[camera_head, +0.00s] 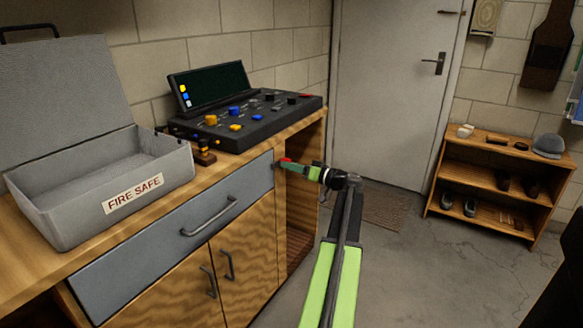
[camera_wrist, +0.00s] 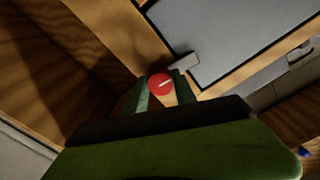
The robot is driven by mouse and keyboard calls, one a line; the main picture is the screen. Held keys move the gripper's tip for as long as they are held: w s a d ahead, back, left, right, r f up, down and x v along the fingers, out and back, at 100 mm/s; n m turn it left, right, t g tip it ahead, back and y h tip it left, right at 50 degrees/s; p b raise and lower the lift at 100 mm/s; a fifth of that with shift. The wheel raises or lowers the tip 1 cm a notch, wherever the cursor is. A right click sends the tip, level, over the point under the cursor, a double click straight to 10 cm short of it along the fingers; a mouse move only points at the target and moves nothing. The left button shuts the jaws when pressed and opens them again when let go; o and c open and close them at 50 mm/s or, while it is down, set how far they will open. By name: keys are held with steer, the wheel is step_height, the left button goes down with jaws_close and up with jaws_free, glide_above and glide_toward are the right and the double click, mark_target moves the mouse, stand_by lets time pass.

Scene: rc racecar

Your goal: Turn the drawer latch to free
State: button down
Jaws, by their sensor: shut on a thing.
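The drawer latch has a round red knob (camera_wrist: 160,84) with a white line on it. In the head view the red knob (camera_head: 286,160) shows just right of the drawer's end. My gripper (camera_wrist: 160,93) is shut on the knob, with one green finger on each side; it also shows in the head view (camera_head: 292,165). A pale grey tab (camera_wrist: 184,64) beside the knob reaches over the edge of the blue-grey drawer front (camera_wrist: 215,35). The drawer (camera_head: 140,245) looks shut in the head view and has a bar handle (camera_head: 210,217).
A grey fire safe box (camera_head: 90,205) with its lid up stands on the wooden bench. A black control panel (camera_head: 245,122) sits behind the latch. Cabinet doors (camera_head: 190,285) are below the drawer. Floor right of the bench is open up to a low shelf (camera_head: 495,180).

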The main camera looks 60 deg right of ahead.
steer(key=shift+a+r+m, duration=0.1)
steer(key=shift+r+m, duration=0.05)
steer(key=shift+m, duration=3.9)
steer(key=shift+r+m, duration=0.1)
steer(key=shift+m, duration=3.95)
steer(key=c, duration=1)
jaws_free()
steer(key=s, duration=1.7)
steer(key=shift+s, duration=0.25)
